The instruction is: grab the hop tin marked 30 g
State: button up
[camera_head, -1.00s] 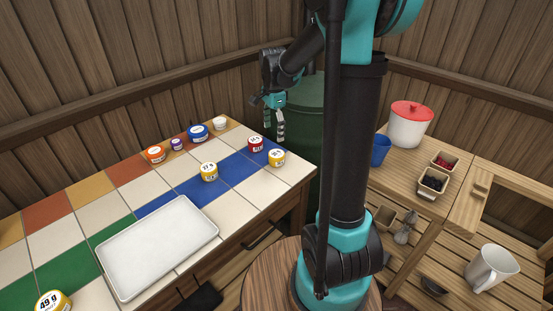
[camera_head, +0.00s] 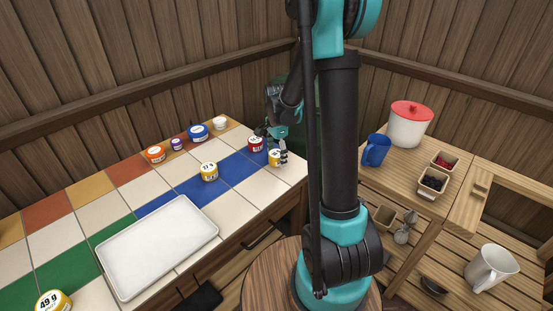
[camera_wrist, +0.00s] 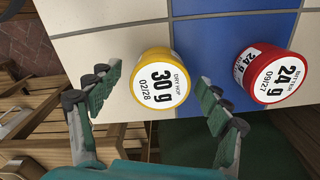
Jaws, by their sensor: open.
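The yellow hop tin marked 30 g (camera_wrist: 160,80) stands near the edge of the tiled counter. In the wrist view it lies between the two open fingers of my gripper (camera_wrist: 155,95), with a gap on each side. In the head view the tin (camera_head: 274,158) is partly covered by my gripper (camera_head: 273,145), which is at the counter's right end. A red tin marked 24 g (camera_wrist: 273,77) stands just to the right of the yellow one in the wrist view, outside the right finger. It also shows in the head view (camera_head: 255,144).
A yellow tin marked 27 g (camera_head: 209,172) stands left of my gripper, and another marked 49 g (camera_head: 53,303) at the front left. Orange (camera_head: 155,154), purple (camera_head: 178,144) and blue (camera_head: 197,132) tins line the back. A white tray (camera_head: 157,245) covers the front middle.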

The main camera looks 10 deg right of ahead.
jog(key=c, duration=1.2)
jog(key=shift+r, duration=0.1)
jog(key=shift+c, duration=0.2)
